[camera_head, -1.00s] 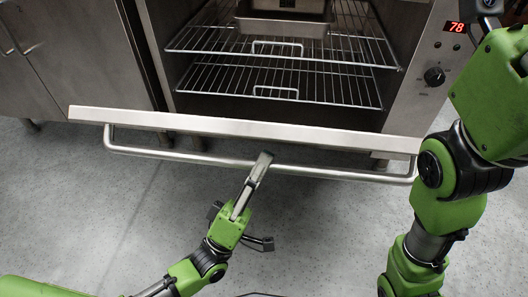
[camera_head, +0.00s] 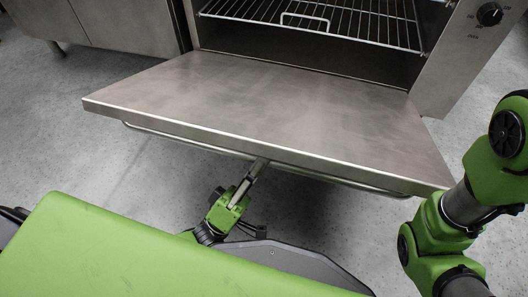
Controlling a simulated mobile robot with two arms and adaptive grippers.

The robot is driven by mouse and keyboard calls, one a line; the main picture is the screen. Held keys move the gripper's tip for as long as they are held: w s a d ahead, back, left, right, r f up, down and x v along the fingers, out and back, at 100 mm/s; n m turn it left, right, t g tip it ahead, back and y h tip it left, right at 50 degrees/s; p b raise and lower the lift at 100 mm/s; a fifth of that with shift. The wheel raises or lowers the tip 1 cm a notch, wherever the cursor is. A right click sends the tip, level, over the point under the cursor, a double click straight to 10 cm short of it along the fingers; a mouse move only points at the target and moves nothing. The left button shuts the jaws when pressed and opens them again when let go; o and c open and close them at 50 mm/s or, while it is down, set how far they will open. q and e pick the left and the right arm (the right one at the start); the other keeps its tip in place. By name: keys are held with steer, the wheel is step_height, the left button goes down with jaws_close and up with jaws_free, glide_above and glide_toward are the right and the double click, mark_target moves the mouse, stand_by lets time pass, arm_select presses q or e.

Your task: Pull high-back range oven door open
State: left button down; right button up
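The oven door (camera_head: 265,105) is a flat steel panel hinged at its bottom edge. It is swung far down, and its inner face shows, sloping or nearly level. Its bar handle (camera_head: 190,139) runs below the door's front edge, partly hidden by the door. My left gripper (camera_head: 252,176) is at the handle's middle, under the door's front edge. Its fingertips meet the handle there, but the edge hides whether they close around it. My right arm is at the right, beside the door's right corner; its gripper is out of view.
The oven cavity (camera_head: 300,52) is open, with a wire rack (camera_head: 325,20) inside. A control knob (camera_head: 489,13) is on the right panel. A steel cabinet (camera_head: 120,22) stands at the left. Grey floor (camera_head: 70,130) is free at the left of the door.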

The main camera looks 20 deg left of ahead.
arm_select(q)
steer(key=shift+w+f+y, duration=0.25)
steer(key=shift+f+y, duration=0.05)
steer(key=c, duration=1.9)
jaws_free()
steer(key=shift+r, duration=0.15)
